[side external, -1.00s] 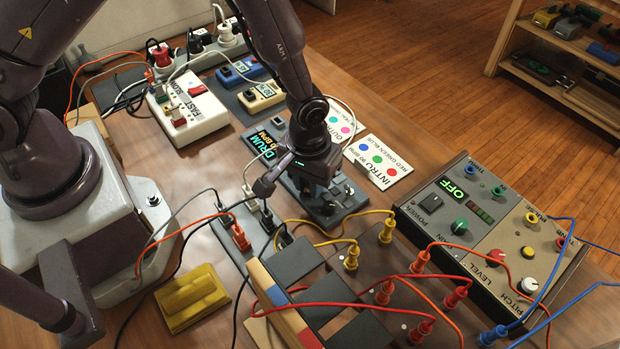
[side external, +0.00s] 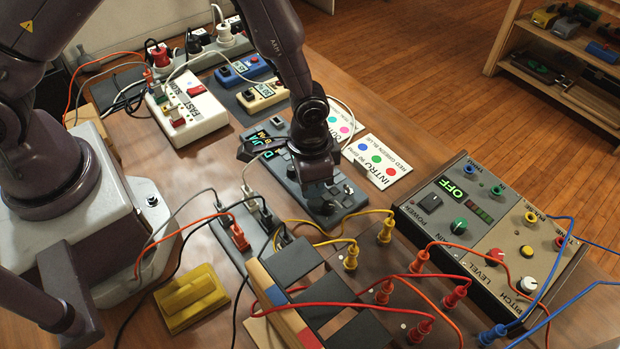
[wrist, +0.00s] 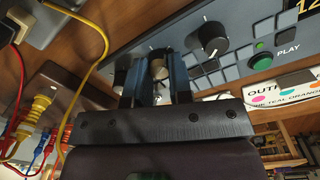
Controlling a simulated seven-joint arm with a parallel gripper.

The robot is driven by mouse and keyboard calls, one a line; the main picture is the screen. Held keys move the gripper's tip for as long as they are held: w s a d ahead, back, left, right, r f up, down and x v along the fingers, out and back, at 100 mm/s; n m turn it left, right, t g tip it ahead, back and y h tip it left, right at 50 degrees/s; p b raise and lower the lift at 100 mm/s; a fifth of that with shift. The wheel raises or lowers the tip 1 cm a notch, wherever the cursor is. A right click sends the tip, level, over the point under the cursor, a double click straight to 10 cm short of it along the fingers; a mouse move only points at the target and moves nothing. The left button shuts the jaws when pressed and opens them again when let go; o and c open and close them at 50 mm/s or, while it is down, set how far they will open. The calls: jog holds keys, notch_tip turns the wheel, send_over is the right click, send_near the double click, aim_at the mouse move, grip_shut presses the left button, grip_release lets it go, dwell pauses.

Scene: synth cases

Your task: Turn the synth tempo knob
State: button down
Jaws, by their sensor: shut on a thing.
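The drum machine (side external: 350,197) is a blue-grey box lying on the table, partly hidden under my wrist in the side view. Its panel (wrist: 236,70) fills the upper part of the wrist view. My gripper (wrist: 159,76) is down at this panel, with its two dark fingers shut on a small dark knob (wrist: 159,64). Any label for that knob is hidden or unreadable. A larger black knob (wrist: 212,38) with a white mark stands to the right, apart from the fingers. In the side view my gripper (side external: 319,196) hides the held knob.
A green button (wrist: 262,62) marked PLAY lies right of the knobs. Printed cards (side external: 382,163) lie behind the drum machine. A dark rack (side external: 300,262) with patch cables stands in front. The OFF-marked synth (side external: 477,218) is at right. A yellow cable (wrist: 103,45) hangs near the fingers.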

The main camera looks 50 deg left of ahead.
jog(key=shift+m, duration=0.3)
dwell(0.4)
jog(key=c, duration=1)
grip_release()
jog(key=shift+r, duration=0.1)
notch_tip(320, 180, up, 13)
jog(key=shift+w+a+f, duration=0.1)
jog(key=shift+a, duration=0.05)
